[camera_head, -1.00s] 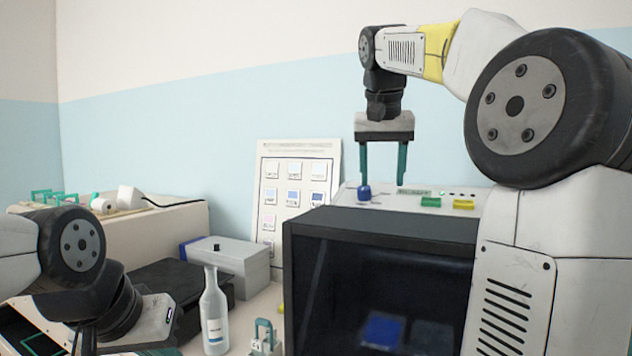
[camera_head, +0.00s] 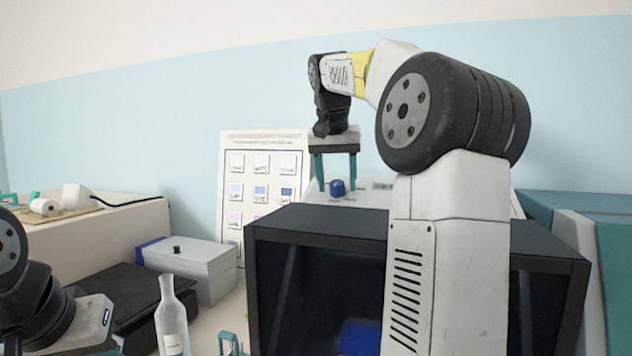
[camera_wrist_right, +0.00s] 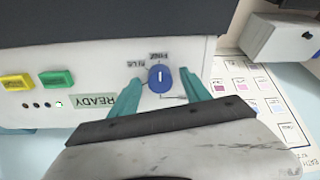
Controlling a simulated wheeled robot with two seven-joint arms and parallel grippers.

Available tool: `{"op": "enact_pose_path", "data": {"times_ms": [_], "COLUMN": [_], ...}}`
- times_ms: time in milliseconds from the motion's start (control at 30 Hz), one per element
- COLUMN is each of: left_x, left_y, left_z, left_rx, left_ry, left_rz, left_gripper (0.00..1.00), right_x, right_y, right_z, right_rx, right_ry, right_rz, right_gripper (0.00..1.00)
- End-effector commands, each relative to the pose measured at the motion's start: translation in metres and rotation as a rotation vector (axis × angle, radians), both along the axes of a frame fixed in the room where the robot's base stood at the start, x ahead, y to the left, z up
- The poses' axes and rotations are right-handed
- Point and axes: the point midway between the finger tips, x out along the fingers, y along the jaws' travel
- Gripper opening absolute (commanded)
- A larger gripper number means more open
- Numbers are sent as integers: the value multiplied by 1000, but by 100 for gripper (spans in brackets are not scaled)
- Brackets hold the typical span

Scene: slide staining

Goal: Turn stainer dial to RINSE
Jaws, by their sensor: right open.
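The stainer dial (camera_head: 337,188) is a round blue knob on the white top panel of the stainer (camera_head: 316,228). In the right wrist view the dial (camera_wrist_right: 160,78) has a white pointer line, about vertical in the picture. Small labels beside it are upside down and hard to read. My right gripper (camera_head: 336,183) is open over the panel, its teal fingers on either side of the dial. In the wrist view a gap shows between the dial and the fingers. My left arm's hand (camera_head: 85,328) is at the lower left edge; its fingers are mostly cut off.
A green READY display (camera_wrist_right: 94,104), a green button (camera_wrist_right: 56,78) and a yellow button (camera_wrist_right: 17,82) sit on the panel. A chart (camera_head: 262,142) stands behind. A grey box (camera_head: 197,268) and a bottle (camera_head: 172,325) are to the left. My right arm hides part of the stainer.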

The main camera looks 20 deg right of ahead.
Motion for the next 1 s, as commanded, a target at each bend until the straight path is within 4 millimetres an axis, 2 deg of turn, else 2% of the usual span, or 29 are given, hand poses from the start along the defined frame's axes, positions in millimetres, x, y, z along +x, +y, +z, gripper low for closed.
{"op": "enact_pose_path", "data": {"times_ms": [267,500,567,1000], "left_x": [0,0,0,0], "left_y": [0,0,0,0], "left_z": [0,0,0,0], "left_rx": [0,0,0,0], "left_ry": [0,0,0,0], "left_rz": [0,0,0,0], "left_gripper": [0,0,0,0], "right_x": [1,1,1,1], "right_y": [0,0,0,0], "right_z": [-2,-2,-2,-2], "right_rx": [0,0,0,-26], "right_ry": [-1,-1,-1,19], "right_rz": [0,0,0,83], "right_gripper": [55,10,0,0]}}
